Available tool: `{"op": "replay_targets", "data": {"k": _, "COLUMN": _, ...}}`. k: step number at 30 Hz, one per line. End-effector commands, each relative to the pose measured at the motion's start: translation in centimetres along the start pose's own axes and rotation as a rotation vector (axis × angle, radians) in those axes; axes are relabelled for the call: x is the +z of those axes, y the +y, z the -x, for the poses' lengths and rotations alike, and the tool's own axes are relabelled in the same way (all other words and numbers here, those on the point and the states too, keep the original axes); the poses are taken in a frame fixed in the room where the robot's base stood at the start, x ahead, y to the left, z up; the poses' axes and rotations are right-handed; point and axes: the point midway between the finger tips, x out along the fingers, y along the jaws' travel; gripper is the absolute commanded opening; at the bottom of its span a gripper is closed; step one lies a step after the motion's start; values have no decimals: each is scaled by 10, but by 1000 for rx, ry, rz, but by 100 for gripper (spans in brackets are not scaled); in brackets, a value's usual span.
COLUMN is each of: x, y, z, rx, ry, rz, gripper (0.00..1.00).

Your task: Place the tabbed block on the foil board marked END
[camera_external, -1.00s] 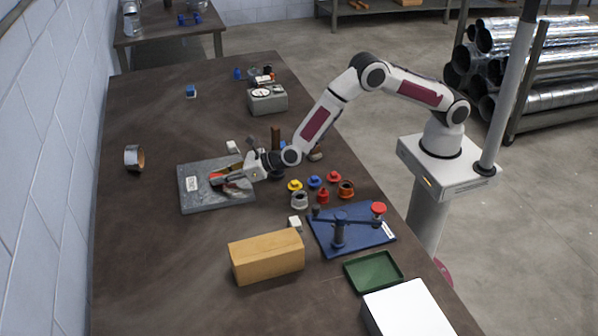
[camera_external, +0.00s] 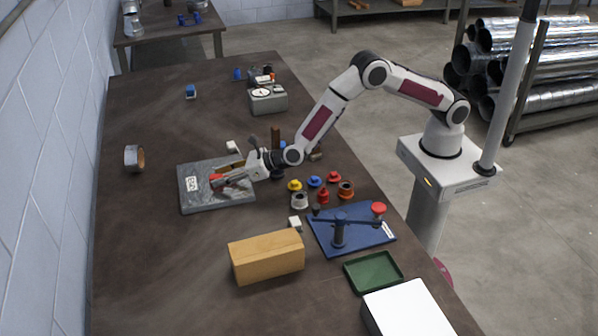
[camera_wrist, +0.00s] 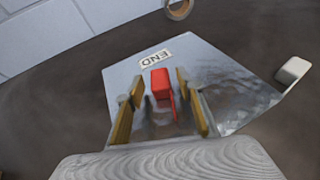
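The foil board (camera_external: 190,201) is a grey, shiny plate flat on the table, with a white END label (camera_external: 192,184) at its left side. In the wrist view, the board (camera_wrist: 120,78) has the label (camera_wrist: 156,59) near its far edge. The red tabbed block (camera_wrist: 160,83) is over the board beside the label, with a thin tab towards me. My gripper (camera_wrist: 160,88) is open, with tan finger pads on both sides of the block and visible gaps. In the outside view, my gripper (camera_external: 219,184) is low over the board, and only a little of the red block (camera_external: 215,177) shows.
A tape roll (camera_external: 134,158) stands left of the board. Several coloured knobs (camera_external: 315,181), a blue fixture (camera_external: 352,243), a tan block (camera_external: 267,257) and a green tray (camera_external: 374,271) are to the right and front. The table left of the tan block is clear.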

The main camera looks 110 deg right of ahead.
Motion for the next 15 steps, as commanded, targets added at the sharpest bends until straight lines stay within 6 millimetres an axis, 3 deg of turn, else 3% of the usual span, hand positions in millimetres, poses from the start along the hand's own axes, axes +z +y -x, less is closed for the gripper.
{"op": "replay_targets", "data": {"k": 15, "x": 0, "y": 0, "z": 49, "rx": 1, "ry": 0, "rz": 0, "gripper": 37}}
